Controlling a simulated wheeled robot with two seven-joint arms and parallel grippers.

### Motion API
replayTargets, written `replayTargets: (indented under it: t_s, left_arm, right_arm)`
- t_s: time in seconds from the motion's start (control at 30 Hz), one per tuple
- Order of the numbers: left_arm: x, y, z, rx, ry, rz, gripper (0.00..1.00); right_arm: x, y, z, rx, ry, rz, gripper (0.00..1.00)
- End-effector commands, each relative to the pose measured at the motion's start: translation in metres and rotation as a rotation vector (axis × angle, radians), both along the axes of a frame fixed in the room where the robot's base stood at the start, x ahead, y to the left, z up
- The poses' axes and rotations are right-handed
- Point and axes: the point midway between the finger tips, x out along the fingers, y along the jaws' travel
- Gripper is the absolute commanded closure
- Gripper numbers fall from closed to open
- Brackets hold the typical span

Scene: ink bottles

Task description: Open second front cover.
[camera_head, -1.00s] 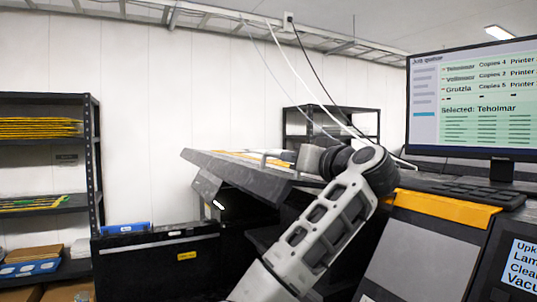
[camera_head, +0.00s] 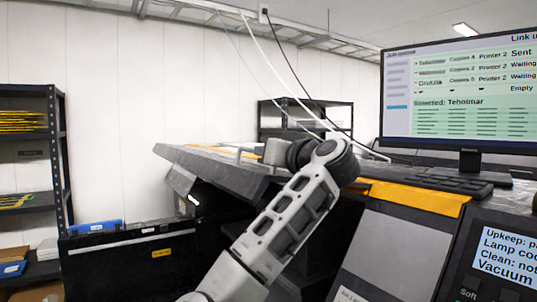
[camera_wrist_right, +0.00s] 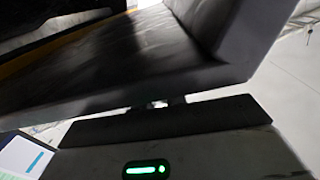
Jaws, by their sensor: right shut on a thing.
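A dark slab-like cover (camera_head: 205,168) juts out over the machine's front, its near edge slanting down to the right. Which front cover it is cannot be told. My right gripper (camera_head: 273,151) is by the top of this slab, partly hidden behind my wrist. In the right wrist view, the gripper (camera_wrist_right: 162,103) is close against a dark panel edge (camera_wrist_right: 120,85), with a narrow light gap beside it. It is shut on this cover part; the exact contact is too dark to see. My left gripper is not in view.
A monitor (camera_head: 460,95) and keyboard (camera_head: 440,181) stand at the right. Below are a yellow strip (camera_head: 415,195), a grey front panel (camera_head: 385,255) and a small display (camera_head: 500,260). A black cabinet (camera_head: 110,270) stands at lower left, with shelves (camera_head: 55,160) beyond.

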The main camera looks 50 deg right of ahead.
Motion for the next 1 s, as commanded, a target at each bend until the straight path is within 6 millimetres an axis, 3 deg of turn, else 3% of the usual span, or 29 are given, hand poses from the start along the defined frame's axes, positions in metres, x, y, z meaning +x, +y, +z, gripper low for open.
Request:
replayTargets:
  t_s: [0.07,0.2,0.63,0.67,0.7,0.73,1.0]
  left_arm:
    - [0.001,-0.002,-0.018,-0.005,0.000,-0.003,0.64]
    - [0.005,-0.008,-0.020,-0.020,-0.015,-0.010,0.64]
    - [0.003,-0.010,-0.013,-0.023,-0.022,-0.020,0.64]
    - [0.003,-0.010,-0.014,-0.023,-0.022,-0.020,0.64]
    - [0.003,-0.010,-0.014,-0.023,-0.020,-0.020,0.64]
    - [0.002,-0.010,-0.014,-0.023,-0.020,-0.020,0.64]
    - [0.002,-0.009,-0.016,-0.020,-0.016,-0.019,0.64]
  right_arm:
    - [0.001,0.002,-0.021,-0.033,0.013,-0.005,1.00]
    - [0.001,0.006,-0.035,-0.086,0.026,-0.005,1.00]
    - [0.003,0.009,-0.037,-0.116,0.033,-0.001,1.00]
    - [0.003,0.009,-0.037,-0.117,0.033,-0.001,0.81]
    - [0.003,0.009,-0.037,-0.117,0.033,-0.001,0.70]
    - [0.003,0.009,-0.037,-0.117,0.032,0.000,0.66]
    - [0.003,0.010,-0.037,-0.118,0.032,0.001,0.66]
